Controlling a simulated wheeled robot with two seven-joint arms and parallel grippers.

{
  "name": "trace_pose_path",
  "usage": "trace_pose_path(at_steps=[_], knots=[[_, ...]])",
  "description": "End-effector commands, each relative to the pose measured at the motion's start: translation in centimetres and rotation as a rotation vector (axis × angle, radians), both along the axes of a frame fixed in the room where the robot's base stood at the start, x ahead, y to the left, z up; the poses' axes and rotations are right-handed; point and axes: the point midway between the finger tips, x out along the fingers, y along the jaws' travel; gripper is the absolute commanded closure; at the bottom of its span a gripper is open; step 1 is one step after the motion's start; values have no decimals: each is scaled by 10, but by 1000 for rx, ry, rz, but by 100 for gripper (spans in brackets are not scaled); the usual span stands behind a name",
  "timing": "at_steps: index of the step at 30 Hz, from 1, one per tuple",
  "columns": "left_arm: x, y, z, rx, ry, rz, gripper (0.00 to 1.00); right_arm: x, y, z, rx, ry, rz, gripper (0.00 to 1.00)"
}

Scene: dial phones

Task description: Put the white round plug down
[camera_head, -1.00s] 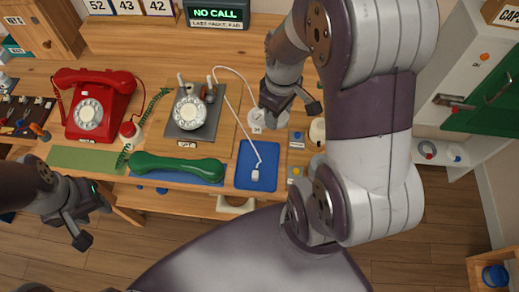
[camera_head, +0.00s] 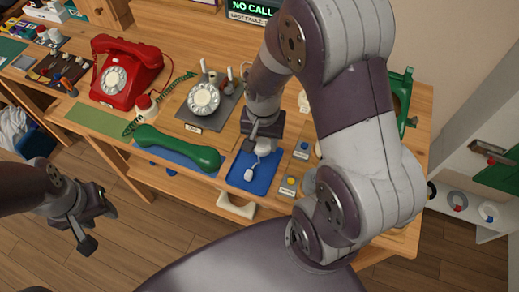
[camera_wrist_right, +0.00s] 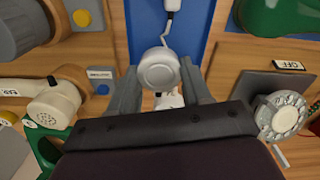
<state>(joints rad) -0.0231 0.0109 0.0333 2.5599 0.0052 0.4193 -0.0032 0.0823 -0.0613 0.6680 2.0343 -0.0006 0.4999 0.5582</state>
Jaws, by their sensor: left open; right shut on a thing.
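The white round plug (camera_wrist_right: 157,68) sits between the two fingers of my right gripper (camera_wrist_right: 159,76) in the right wrist view. In the head view my right gripper (camera_head: 263,142) is shut on it at the far side of the blue mat (camera_head: 262,186), and the plug is mostly hidden. I cannot tell whether the plug touches the surface. A small white connector (camera_head: 248,175) lies on the blue mat; it shows at the top of the right wrist view (camera_wrist_right: 172,5), with its cord running toward the plug. My left gripper (camera_head: 98,228) is open and empty, in front of the table.
A green handset (camera_head: 175,149) lies left of the mat. A blue button (camera_head: 303,150) and a yellow button (camera_head: 290,184) are close right of the mat.

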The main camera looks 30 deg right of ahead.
Motion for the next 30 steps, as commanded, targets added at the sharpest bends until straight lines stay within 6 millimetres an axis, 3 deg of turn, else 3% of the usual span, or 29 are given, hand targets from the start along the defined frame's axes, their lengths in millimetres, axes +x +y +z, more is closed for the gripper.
trace_pose_path(at_steps=[3,10,22,23,24,30], knots=[[0,0,-1,0,0,0,56,11,2,-9,0,1,0,79],[0,0,-6,0,0,0,56,12,2,-46,0,1,0,79],[0,0,-8,0,0,0,56,12,2,-52,0,0,0,79],[0,0,-7,0,0,0,56,12,2,-51,0,0,0,42],[0,0,-7,0,0,0,56,12,2,-51,0,0,1,29],[0,0,-7,0,0,0,56,12,2,-51,0,0,1,27]])
